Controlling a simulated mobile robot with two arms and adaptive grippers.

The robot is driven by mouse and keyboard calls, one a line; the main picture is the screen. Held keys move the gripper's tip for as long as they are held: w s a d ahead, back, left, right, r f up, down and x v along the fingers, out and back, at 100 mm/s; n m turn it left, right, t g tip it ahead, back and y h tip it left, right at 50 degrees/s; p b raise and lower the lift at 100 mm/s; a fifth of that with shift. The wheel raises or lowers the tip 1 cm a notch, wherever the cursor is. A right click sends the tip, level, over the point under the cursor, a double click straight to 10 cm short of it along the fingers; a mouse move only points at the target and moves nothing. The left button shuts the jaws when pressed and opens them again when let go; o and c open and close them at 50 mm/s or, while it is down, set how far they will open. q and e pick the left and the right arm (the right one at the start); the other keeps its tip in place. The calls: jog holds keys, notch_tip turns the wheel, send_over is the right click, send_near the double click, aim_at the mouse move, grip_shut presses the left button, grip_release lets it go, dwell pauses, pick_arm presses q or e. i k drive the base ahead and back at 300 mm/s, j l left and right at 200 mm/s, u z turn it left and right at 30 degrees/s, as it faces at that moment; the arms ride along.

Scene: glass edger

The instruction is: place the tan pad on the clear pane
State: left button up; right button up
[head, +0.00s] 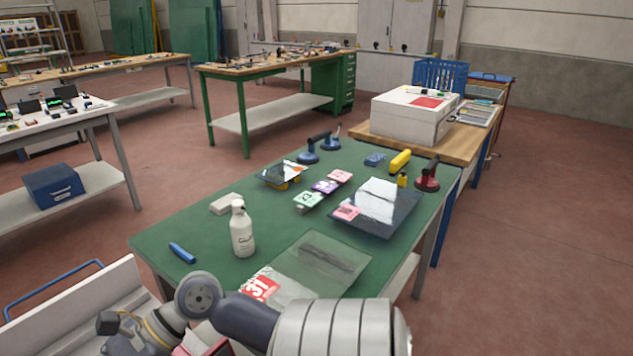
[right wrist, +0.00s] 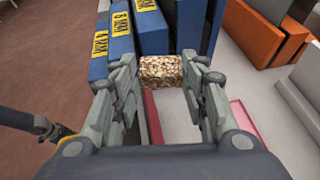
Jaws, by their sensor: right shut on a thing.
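The tan pad (right wrist: 160,76), a speckled brown block, is between the fingertips of my right gripper (right wrist: 160,70) in the right wrist view. The gripper is shut on it, above a pale surface with red-edged parts beside blue boxes. In the head view my right arm reaches to the lower left, and its fingers are not clearly visible. The clear pane (head: 325,256) lies flat at the near end of the green table (head: 190,235), right of my wrist. A red-and-white sheet marked 31 (head: 262,289) shows at its near left; my arm hides its near part. My left gripper is not in view.
A white bottle (head: 242,232), a pale block (head: 225,204) and a blue tool (head: 182,253) stand or lie left of the pane. A dark glossy pane (head: 377,212), coloured cards and suction lifters (head: 428,177) lie farther back. Blue boxes (right wrist: 122,38) stand close beyond the right gripper.

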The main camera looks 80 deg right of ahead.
aim_at(289, 302)
jog(key=k+z, duration=0.15)
jog(key=z, duration=0.2)
jog(key=k+z, duration=0.15)
jog(key=z, duration=0.2)
